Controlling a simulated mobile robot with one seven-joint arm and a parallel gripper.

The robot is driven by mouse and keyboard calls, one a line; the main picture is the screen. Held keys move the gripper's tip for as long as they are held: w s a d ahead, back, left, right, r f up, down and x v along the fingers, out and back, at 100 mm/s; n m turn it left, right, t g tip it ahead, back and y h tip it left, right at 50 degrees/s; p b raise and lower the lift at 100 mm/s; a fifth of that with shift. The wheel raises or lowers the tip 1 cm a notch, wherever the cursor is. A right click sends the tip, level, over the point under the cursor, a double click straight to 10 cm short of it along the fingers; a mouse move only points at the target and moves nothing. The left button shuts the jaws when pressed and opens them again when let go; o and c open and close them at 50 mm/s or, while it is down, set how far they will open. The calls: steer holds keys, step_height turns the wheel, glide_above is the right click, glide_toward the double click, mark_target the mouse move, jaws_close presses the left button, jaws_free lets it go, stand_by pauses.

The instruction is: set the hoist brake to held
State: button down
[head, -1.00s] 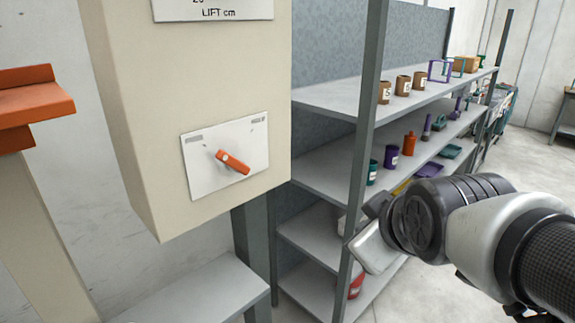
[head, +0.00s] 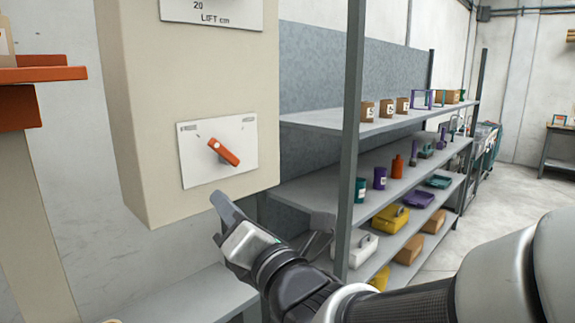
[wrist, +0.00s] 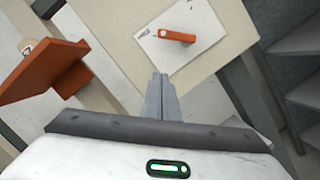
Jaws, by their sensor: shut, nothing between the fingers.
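The brake control is an orange lever (head: 223,152) on a white plate (head: 245,170) on the front of a cream box (head: 150,150). In the head view the lever slants from its upper-left pivot down to the right; small marks at the plate's top corners are too small to read. The lever also shows in the wrist view (wrist: 177,35). My gripper (head: 218,203) is just below the plate, apart from the lever. In the wrist view its two fingers (wrist: 161,82) are together and empty, pointing toward the plate.
A grey shelf unit (head: 352,130) with several cups, bottles and bins stands to the right, its post close to my arm. An orange ledge (head: 45,74) is at the left. A grey surface (head: 190,298) lies below the box.

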mark_target(225, 153)
steer(key=w+a+r+p, duration=0.2)
steer(key=w+a+r, duration=0.2)
steer(key=w, duration=0.5)
steer(key=shift+w+a+r+p, duration=0.15)
steer(key=shift+w+r+p, duration=0.1)
steer(key=shift+w+p, duration=0.15)
steer(key=shift+a+r+m, duration=0.1)
steer(key=shift+m, duration=0.2)
